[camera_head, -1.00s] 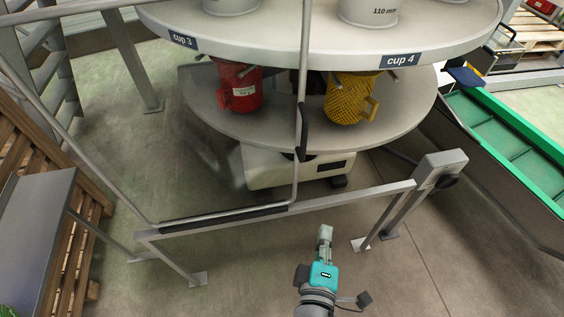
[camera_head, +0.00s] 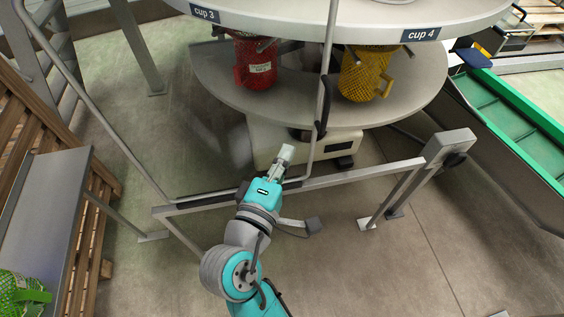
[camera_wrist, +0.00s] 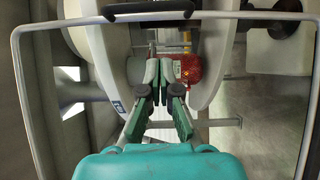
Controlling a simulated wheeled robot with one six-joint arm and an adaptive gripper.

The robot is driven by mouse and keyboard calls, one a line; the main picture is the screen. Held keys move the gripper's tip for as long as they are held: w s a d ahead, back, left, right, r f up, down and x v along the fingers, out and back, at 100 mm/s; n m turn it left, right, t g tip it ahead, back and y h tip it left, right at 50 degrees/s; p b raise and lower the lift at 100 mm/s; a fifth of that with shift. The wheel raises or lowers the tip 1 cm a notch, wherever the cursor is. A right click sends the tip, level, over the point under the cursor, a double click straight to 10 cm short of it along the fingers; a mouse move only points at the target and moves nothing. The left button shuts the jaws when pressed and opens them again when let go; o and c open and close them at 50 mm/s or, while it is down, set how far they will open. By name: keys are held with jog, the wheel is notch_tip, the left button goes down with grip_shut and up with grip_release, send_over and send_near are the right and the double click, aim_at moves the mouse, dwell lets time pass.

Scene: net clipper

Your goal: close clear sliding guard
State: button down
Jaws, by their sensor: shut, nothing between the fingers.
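The clear sliding guard is a see-through pane in a grey tubular frame (camera_head: 328,60), standing in front of the left part of the round cup carousel. A black handle (camera_head: 322,115) is on its right upright. The handle also shows at the top of the wrist view (camera_wrist: 150,8), with the frame around the picture. My gripper (camera_head: 287,152) is shut and empty, near the guard's lower right part and left of and below the handle in the head view. I cannot tell whether it touches the pane. In the wrist view, the fingertips (camera_wrist: 163,70) point towards the carousel.
A grey bottom rail (camera_head: 370,175) runs to a post (camera_head: 448,146) at right; the span between guard and post is uncovered. Behind hang a red net (camera_head: 256,65) and a yellow net (camera_head: 362,78). A green conveyor (camera_head: 500,110) stands right, a grey table (camera_head: 40,200) left.

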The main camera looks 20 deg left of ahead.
jog(key=w+d, duration=0.3)
jog(key=w, duration=0.5)
jog(key=shift+w+d, duration=0.15)
jog(key=shift+w, duration=0.1)
jog(key=shift+w+d, duration=0.1)
